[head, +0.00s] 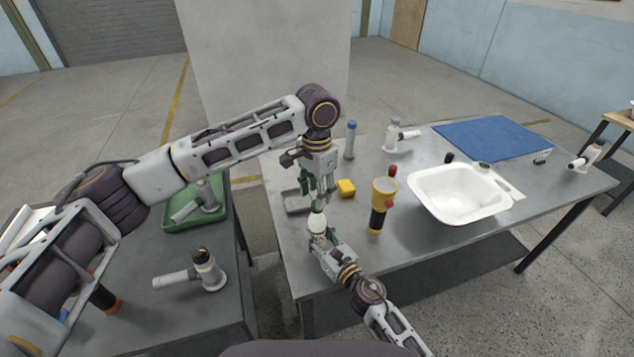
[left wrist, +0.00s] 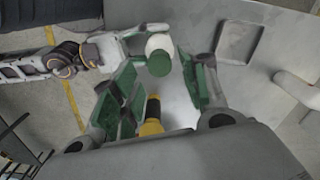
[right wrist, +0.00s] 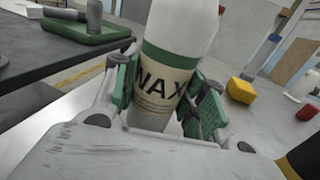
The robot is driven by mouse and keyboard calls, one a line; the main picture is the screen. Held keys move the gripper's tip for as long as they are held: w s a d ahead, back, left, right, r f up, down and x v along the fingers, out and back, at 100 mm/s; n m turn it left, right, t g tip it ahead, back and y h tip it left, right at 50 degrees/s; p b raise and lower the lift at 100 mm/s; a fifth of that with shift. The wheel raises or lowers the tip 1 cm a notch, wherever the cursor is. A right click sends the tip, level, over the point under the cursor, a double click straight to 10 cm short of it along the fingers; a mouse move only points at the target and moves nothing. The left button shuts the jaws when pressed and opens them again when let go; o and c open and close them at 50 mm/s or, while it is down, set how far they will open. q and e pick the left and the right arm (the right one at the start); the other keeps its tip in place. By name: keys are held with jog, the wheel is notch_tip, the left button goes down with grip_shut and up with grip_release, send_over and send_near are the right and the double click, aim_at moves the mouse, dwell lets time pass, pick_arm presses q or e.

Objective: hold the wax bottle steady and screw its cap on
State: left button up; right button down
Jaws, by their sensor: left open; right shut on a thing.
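The white wax bottle (head: 317,223) stands upright in my right gripper (head: 320,243), near the table's front left edge. In the right wrist view the fingers close on both sides of the bottle's label (right wrist: 165,88), which reads WAX, below a green band. The green cap (left wrist: 159,64) is at the bottle's top; how far it is threaded cannot be told. My left gripper (head: 318,192) points down from above. Its green-padded fingers (left wrist: 158,75) are open on either side of the cap, with gaps showing.
A yellow block (head: 346,188), a yellow-and-black torch-like object (head: 382,205) and a white basin (head: 459,207) stand to the right on the grey table. A shallow grey tray (head: 296,203) lies just left. A blue mat (head: 493,138) is farther back. A second table (head: 237,300) is at left.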

pick_arm(q)
jog(key=shift+f, duration=1.8)
grip_shut()
jog(key=shift+m, duration=1)
jog(key=shift+o, duration=0.7)
grip_release()
jog(key=shift+r, duration=0.15)
